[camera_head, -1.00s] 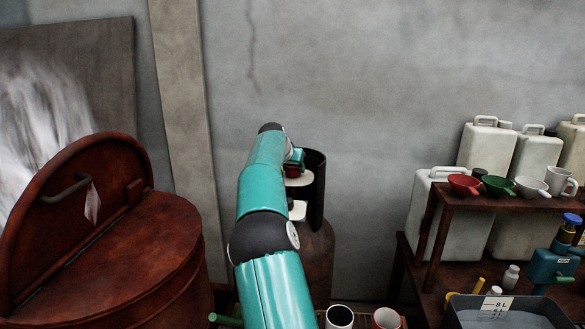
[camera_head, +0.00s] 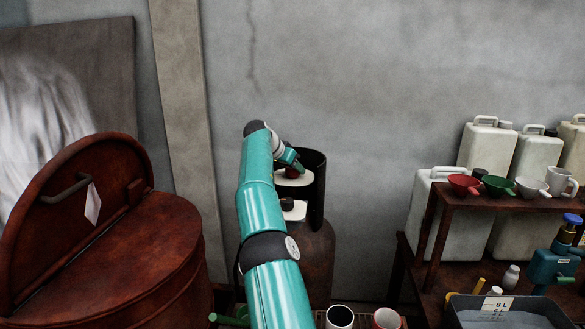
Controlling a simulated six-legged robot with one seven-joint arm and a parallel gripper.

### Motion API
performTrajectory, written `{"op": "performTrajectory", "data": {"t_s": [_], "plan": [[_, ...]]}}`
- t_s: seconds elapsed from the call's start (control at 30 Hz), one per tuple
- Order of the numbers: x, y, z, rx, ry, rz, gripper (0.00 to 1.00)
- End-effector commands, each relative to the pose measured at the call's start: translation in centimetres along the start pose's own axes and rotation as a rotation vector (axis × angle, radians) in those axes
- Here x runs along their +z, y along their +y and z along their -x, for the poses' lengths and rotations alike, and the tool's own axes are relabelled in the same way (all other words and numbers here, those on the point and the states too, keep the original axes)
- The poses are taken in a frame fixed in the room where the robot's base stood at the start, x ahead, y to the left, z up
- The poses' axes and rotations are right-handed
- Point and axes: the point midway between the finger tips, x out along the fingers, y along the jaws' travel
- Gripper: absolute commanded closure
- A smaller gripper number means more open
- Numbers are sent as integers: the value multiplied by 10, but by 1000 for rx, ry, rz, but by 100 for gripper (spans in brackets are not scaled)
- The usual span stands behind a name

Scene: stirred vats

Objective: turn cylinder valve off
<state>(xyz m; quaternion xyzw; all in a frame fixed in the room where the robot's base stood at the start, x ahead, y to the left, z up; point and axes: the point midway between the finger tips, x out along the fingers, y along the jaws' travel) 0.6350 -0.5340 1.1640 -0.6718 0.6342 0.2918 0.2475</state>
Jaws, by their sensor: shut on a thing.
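The gas cylinder (camera_head: 318,262) is rusty brown and stands upright against the wall. A dark, open collar (camera_head: 317,185) rises around its top. The fingertips are small and partly hidden, so the exact grip is hard to see. My teal arm covers the cylinder's left side.
A brown vat (camera_head: 150,245) with a raised lid stands at left. Two cups (camera_head: 340,316) are at the bottom, near my arm. The wall behind the cylinder is bare.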

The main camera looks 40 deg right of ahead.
Motion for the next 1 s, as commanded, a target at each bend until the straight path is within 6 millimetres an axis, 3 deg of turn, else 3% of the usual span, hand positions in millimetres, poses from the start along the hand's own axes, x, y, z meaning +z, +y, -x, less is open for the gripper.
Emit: {"op": "performTrajectory", "data": {"t_s": [0.17,0.2,0.3,0.67,0.83,1.0], "plan": [[-1,0,0,0,1,1,76],[-1,0,0,0,1,0,51],[0,0,0,0,1,1,31],[0,0,4,-1,0,1,31],[0,-1,27,-4,-1,1,31],[0,-1,64,-5,1,1,31]]}}
